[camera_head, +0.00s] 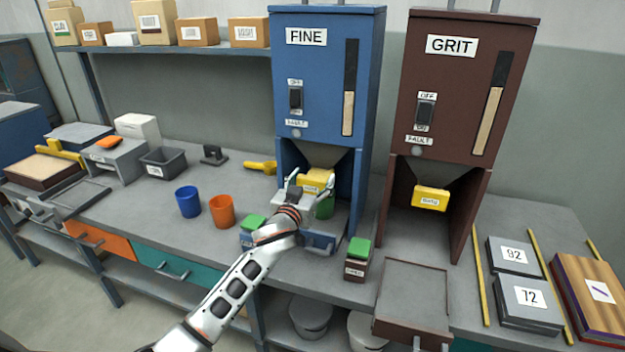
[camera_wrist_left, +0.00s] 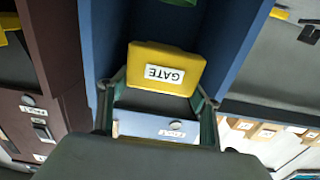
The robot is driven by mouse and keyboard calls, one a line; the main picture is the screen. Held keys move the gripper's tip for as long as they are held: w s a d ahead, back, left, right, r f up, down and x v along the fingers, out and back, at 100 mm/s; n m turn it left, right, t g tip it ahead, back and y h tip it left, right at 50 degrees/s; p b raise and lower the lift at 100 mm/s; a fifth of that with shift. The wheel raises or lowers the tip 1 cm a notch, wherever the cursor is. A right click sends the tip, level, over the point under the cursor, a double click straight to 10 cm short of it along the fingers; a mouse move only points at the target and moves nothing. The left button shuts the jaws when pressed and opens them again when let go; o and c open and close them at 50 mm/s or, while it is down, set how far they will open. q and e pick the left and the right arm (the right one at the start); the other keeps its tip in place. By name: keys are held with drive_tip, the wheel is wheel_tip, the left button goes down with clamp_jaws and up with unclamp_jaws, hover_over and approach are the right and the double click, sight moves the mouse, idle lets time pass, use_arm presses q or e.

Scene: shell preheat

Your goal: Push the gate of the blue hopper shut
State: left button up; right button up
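The blue hopper (camera_head: 325,85), labelled FINE, stands at the back of the bench. Its yellow gate (camera_head: 315,178) sits under the grey funnel, partly hidden by my gripper. My left gripper (camera_head: 309,186) is open right in front of the gate. In the left wrist view, the gate (camera_wrist_left: 165,68) with its GATE label lies just beyond the spread fingertips (camera_wrist_left: 158,100). The fingers show on either side, and nothing is held between them. I cannot tell whether they touch the gate. My right gripper is in neither view.
The brown GRIT hopper (camera_head: 465,85) with its own yellow gate (camera_head: 430,198) stands at the right. A green object (camera_head: 325,207) is partly hidden behind my gripper. A blue cup (camera_head: 188,201) and an orange cup (camera_head: 222,210) stand left; a green-topped block (camera_head: 358,256) stands front right.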

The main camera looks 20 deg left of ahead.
sight(321, 165)
use_arm(q)
drive_tip(key=w+b, duration=0.1)
drive_tip(key=w, duration=0.3)
drive_tip(key=shift+f+b, duration=0.15)
drive_tip(key=shift+b, duration=0.25)
drive_tip(key=shift+c, duration=0.2)
drive_tip(key=shift+w, duration=0.35)
drive_tip(key=shift+r, duration=0.3)
drive_tip(key=o, duration=1.6)
drive_tip(key=shift+o, duration=0.2)
drive_tip(key=shift+w+f, duration=0.15)
drive_tip(key=shift+w, duration=0.05)
drive_tip(key=shift+s, duration=0.1)
drive_tip(key=shift+s, duration=0.15)
